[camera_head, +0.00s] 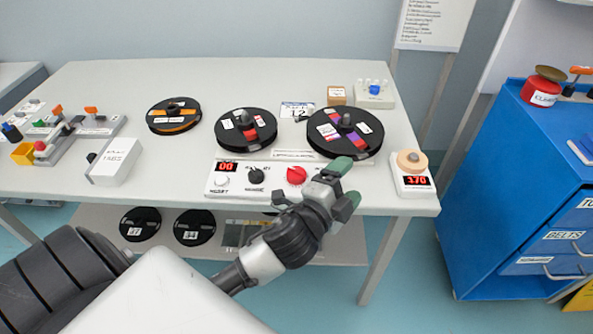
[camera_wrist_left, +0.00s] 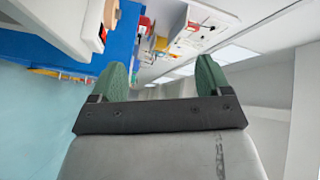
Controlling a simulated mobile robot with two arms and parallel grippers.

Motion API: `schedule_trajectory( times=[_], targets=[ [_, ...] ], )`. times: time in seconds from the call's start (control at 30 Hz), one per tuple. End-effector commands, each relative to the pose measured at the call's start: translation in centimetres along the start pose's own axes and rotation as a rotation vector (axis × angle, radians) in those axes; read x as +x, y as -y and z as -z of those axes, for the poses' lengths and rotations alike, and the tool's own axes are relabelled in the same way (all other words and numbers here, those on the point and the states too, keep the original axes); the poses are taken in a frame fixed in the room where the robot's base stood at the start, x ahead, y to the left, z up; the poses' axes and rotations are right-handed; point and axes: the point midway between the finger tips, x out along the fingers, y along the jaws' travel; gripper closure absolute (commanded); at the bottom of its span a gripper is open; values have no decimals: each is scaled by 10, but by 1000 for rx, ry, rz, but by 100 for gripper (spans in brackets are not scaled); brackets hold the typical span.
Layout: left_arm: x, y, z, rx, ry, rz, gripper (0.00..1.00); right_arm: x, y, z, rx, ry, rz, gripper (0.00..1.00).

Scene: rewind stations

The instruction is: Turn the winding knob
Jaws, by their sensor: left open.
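My right gripper is not in view.
Two black reels (camera_head: 246,127) (camera_head: 345,131) stand behind the box. A scale reading 170 with a tape roll (camera_head: 412,161) stands at the right corner. A white tape box (camera_head: 115,161) and a clamp fixture are left. A blue cabinet (camera_head: 513,190) stands right.

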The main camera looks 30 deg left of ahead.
Motion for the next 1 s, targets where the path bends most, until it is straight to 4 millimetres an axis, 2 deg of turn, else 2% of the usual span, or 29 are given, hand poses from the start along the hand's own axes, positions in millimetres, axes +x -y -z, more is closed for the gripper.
schedule_trajectory(
  times=[0.03,0.1,0.2,0.3,0.4,0.47,0.57,0.67,0.7,0.77,0.8,0.9,1.0],
  targets=[
    [12,20,21,141,-122,91,23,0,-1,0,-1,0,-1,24],
    [21,39,54,361,-301,213,23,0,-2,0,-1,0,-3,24],
    [24,50,94,692,-554,370,23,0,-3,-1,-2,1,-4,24],
    [22,42,121,1028,-803,492,23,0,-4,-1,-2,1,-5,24],
    [20,22,126,1366,-1055,569,23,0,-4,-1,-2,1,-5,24],
    [21,9,118,1565,-1209,589,23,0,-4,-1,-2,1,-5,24],
    [26,-9,84,1877,-1477,563,23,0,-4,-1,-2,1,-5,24],
    [34,-13,31,2148,-1758,447,23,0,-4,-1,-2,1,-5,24],
    [37,-9,7,2233,-1872,374,23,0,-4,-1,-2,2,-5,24],
    [40,2,-29,2332,-2031,242,23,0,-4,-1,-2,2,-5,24],
    [41,12,-51,-2299,2060,-141,23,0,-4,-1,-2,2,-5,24],
    [39,38,-96,-2109,2028,75,23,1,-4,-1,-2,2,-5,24],
    [35,60,-123,-1986,2019,212,23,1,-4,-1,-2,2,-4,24]
  ],
)
